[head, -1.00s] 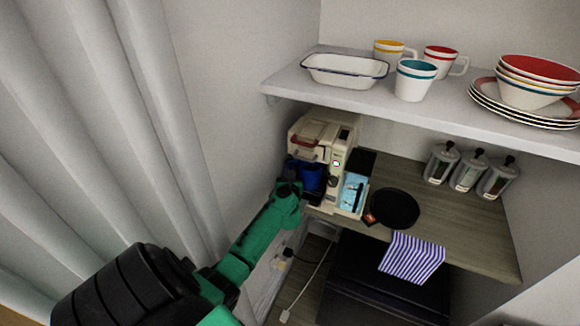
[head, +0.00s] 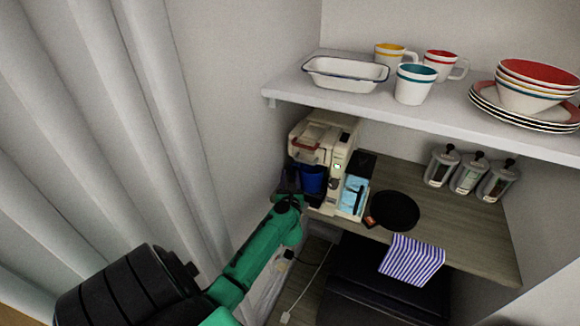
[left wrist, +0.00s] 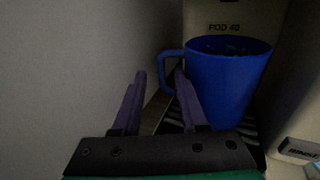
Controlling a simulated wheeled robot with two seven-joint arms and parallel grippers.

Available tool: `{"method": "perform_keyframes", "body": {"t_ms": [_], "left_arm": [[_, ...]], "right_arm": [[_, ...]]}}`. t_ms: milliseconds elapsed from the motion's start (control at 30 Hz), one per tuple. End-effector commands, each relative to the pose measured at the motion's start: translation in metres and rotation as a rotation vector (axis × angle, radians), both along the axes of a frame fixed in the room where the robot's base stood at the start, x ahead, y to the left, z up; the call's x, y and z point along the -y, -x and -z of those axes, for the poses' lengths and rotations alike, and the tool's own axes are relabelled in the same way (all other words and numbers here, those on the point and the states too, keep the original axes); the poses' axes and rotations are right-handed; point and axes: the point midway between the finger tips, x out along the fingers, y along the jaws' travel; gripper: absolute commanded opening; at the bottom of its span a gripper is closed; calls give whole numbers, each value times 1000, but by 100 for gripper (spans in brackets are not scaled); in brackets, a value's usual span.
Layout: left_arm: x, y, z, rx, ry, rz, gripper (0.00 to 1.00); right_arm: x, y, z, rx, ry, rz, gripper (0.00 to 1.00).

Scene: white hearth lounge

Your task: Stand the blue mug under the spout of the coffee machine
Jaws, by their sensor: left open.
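The blue mug (head: 313,180) stands upright on the slatted drip tray of the cream coffee machine (head: 347,137), below its overhanging front. The spout itself cannot be made out. In the left wrist view the mug (left wrist: 225,88) has its handle (left wrist: 166,60) to the left, and its inside is dark. My left gripper (head: 289,183) is at the mug's left side, low in front of the machine. In the left wrist view its purple fingers (left wrist: 160,76) are apart, close to the handle; the right finger overlaps the handle and mug. I cannot tell whether they touch. My right gripper is out of view.
A white shelf (head: 420,112) with mugs, a baking dish and stacked bowls overhangs the counter. A black plate (head: 394,210), a striped cloth (head: 412,259) and several jars (head: 468,173) lie right of the machine. A wall stands close on the left.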

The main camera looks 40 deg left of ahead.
Motion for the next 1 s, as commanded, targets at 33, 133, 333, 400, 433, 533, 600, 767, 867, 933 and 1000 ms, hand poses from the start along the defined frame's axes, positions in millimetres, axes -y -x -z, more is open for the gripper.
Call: {"method": "perform_keyframes", "body": {"t_ms": [33, 133, 333, 400, 433, 533, 600, 767, 867, 933, 1000], "left_arm": [[7, 9, 1, -2, 3, 1, 42], [21, 24, 1, -2, 2, 0, 42], [45, 50, 0, -1, 1, 1, 42], [49, 56, -1, -1, 1, 0, 42], [50, 57, -1, -1, 1, 0, 42], [52, 59, -3, 0, 0, -1, 42], [52, 59, -3, 1, -1, -1, 42], [52, 59, -3, 0, 0, -1, 42], [52, 59, -3, 0, 0, -1, 42], [51, 59, -3, 0, 0, -1, 42], [51, 59, -3, 0, 0, -1, 42]], "right_arm": [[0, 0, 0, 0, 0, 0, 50], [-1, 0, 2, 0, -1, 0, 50], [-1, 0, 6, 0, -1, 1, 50], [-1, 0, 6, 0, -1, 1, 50], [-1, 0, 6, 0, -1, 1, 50], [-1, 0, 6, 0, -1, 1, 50], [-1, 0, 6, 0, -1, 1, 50], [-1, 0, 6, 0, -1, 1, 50], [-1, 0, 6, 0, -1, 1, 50], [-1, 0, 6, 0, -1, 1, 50], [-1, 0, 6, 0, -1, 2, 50]]}}
